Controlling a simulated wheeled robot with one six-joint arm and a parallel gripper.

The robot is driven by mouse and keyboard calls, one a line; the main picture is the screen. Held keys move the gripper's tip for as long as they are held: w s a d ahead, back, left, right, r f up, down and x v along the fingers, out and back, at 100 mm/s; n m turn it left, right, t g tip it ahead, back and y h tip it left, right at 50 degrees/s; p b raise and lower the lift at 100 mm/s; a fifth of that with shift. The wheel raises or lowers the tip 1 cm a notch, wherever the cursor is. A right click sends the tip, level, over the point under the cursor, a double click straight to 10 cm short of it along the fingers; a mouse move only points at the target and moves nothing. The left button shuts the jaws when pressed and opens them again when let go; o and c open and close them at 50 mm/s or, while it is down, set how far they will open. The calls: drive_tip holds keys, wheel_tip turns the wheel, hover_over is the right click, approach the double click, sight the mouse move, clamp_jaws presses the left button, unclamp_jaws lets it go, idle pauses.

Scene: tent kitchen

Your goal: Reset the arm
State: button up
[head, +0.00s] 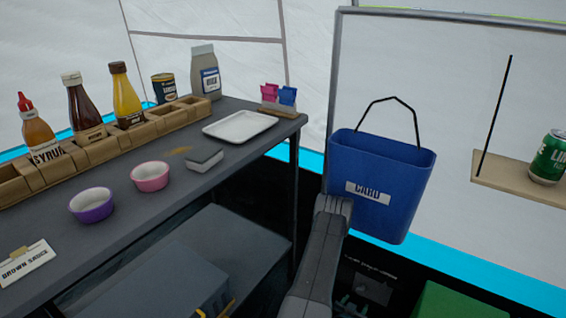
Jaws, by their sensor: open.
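A dark grey link of my arm (318,255) rises from the bottom edge, right of the table, and its upper end overlaps the lower left of the blue bin. I cannot make out my gripper or its fingertips in the head view. No object is seen held by the visible part of the arm.
The dark table (225,165) holds a wooden rack (95,150) of bottles, a white tray (240,125), a sponge (204,159), and pink (150,178) and purple (91,206) bowls. A blue CARD bin (385,170) hangs right; a shelf (500,186) holds a green can (548,157).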

sight(360, 292)
drive_tip(key=b+x, duration=0.2)
drive_tip(key=x, duration=0.6)
drive_tip(key=shift+w+f+b, duration=0.2)
drive_tip(key=shift+w+b, duration=0.05)
drive_tip(key=shift+b, duration=0.1)
drive_tip(key=shift+w+a+r, duration=0.1)
drive_tip(key=shift+w+a, duration=0.05)
drive_tip(key=shift+a, duration=0.15)
drive_tip(key=shift+a, duration=0.1)
